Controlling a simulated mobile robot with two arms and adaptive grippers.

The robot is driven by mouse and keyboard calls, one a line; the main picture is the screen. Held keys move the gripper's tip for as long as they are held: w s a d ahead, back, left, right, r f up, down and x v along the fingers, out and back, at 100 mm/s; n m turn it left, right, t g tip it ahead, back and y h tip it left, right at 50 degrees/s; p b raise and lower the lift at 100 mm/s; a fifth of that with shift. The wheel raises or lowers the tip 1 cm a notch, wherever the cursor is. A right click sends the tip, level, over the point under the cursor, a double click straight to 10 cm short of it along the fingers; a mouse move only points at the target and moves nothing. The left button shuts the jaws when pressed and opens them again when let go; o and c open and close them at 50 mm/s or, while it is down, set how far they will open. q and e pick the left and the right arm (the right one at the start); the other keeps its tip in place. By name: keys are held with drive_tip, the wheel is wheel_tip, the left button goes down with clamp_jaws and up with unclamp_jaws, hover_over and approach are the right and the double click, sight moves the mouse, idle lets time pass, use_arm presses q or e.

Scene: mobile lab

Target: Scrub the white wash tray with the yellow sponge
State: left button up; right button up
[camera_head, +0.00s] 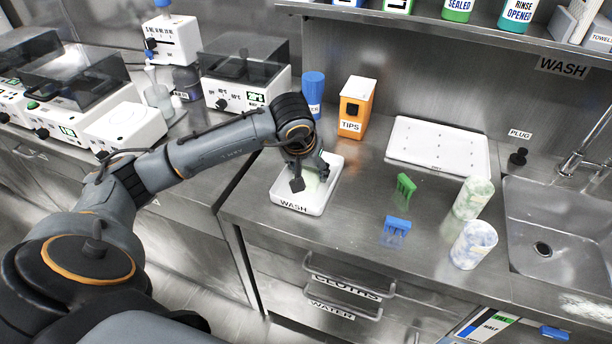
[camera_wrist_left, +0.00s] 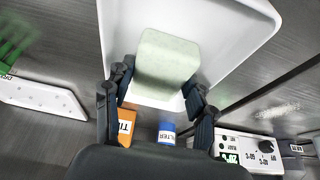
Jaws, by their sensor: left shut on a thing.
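The white wash tray (camera_head: 296,207), labelled WASH, sits on the steel counter near its left end. It also fills much of the left wrist view (camera_wrist_left: 235,40). My left gripper (camera_head: 312,172) reaches down over the tray from above. In the left wrist view its fingers (camera_wrist_left: 158,97) are shut on the sponge (camera_wrist_left: 165,65), a pale yellow-green block. The sponge is over the tray's floor; I cannot tell for sure whether it presses on it. In the head view the gripper mostly hides the sponge. My right gripper is not in view.
Behind the tray stand an orange TIPS box (camera_head: 356,107) and a blue-capped bottle (camera_head: 313,92). Counter front is clear.

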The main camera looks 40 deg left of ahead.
use_arm(q)
drive_tip(key=shift+w+a, duration=0.1)
drive_tip(key=shift+w, duration=0.25)
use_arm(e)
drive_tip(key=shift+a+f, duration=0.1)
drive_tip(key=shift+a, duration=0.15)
use_arm(q)
drive_tip(key=shift+s+d+f+b, duration=0.1)
drive_tip(key=shift+s+d+b, duration=0.15)
drive_tip(key=shift+s, duration=0.65)
drive_tip(key=shift+s+d+f+b, duration=0.1)
drive_tip(key=shift+s+b, duration=0.1)
drive_tip(key=shift+s, duration=0.65)
drive_tip(key=shift+w+a+r+b, duration=0.1)
drive_tip(key=shift+w+a+b, duration=0.1)
drive_tip(key=shift+w, duration=0.7)
drive_tip(key=shift+w+a+r+b, duration=0.1)
drive_tip(key=shift+w+a+b, duration=0.1)
drive_tip(key=shift+w, duration=0.65)
drive_tip(key=shift+s+d+f+b, duration=0.1)
drive_tip(key=shift+s+d+b, duration=0.1)
drive_tip(key=shift+s, duration=0.7)
drive_tip(key=shift+s+d+b, duration=0.15)
drive_tip(key=shift+s+d, duration=0.05)
drive_tip(key=shift+s, duration=0.65)
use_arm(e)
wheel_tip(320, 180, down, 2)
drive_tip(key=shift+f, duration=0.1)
